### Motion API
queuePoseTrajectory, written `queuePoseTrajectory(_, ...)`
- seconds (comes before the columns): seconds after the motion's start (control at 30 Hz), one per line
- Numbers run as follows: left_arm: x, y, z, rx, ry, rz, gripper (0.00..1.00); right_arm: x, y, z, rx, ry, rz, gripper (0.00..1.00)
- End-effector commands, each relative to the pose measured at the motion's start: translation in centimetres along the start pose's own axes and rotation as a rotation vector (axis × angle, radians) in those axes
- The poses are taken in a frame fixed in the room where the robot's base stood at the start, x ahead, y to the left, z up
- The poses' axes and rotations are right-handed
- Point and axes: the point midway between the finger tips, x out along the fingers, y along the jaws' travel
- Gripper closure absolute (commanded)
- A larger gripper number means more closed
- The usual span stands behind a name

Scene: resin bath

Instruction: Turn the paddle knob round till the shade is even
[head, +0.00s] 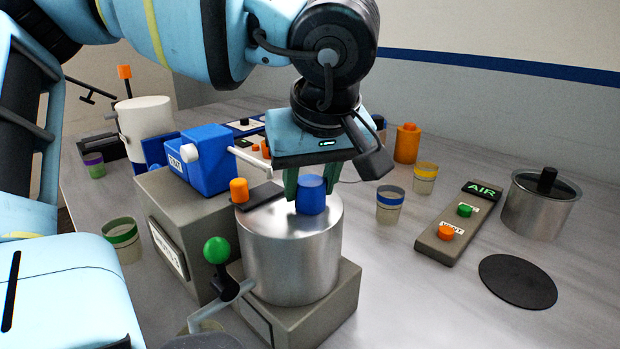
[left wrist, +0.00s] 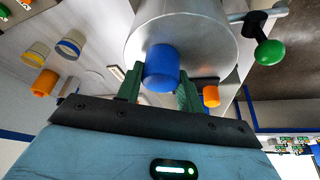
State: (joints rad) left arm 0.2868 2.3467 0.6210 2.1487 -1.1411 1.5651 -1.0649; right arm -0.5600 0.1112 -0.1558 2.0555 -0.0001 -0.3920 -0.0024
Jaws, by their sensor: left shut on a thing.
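The blue paddle knob (head: 311,195) stands on top of the silver metal pot (head: 290,258). My left gripper (head: 305,188) comes down from above, with its green fingers shut on the knob. In the left wrist view the blue knob (left wrist: 162,68) sits between the two green fingers (left wrist: 160,88), against the pot's lid (left wrist: 205,40). The resin and its shade are hidden inside the closed pot. My right gripper is not in view.
A green-balled crank (head: 217,251) and an orange knob (head: 239,190) are close to the pot. A blue box (head: 206,160) stands behind left. Cups (head: 390,205), the AIR button panel (head: 452,236) and a lidded pot (head: 540,205) are at right.

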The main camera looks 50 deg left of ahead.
Motion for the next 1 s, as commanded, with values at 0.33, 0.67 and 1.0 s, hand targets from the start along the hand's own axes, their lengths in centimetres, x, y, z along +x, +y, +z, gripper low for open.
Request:
queuePoseTrajectory(0.33,-0.1,0.0,0.0,0.302,-0.002,0.131,0.86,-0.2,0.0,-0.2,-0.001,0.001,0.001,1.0)
queuePoseTrajectory(0.67,-0.1,0.0,0.0,0.588,-0.001,0.25,0.86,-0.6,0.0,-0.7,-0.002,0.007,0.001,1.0)
queuePoseTrajectory(1.0,-0.1,0.0,0.0,0.823,-0.001,0.345,0.86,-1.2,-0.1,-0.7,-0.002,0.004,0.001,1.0)
